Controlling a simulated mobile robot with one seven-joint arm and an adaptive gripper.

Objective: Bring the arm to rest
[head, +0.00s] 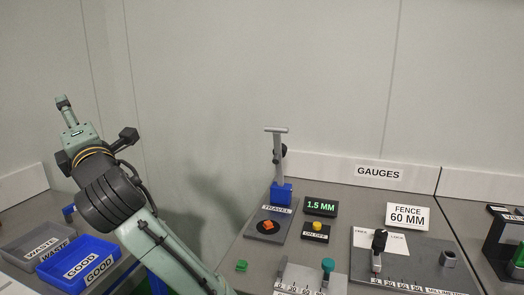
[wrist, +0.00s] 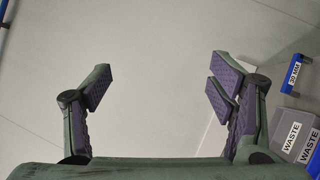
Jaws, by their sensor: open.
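My arm rises from the bottom of the head view and bends up to the left, its upper end (head: 66,108) in the air in front of the wall. The fingers touch nothing.
A grey WASTE bin (head: 22,240) and a blue GOOD bin (head: 112,252) stand below the arm at left. A green piece (head: 241,265) lies on the table. A FENCE sign (head: 408,216) stands right.

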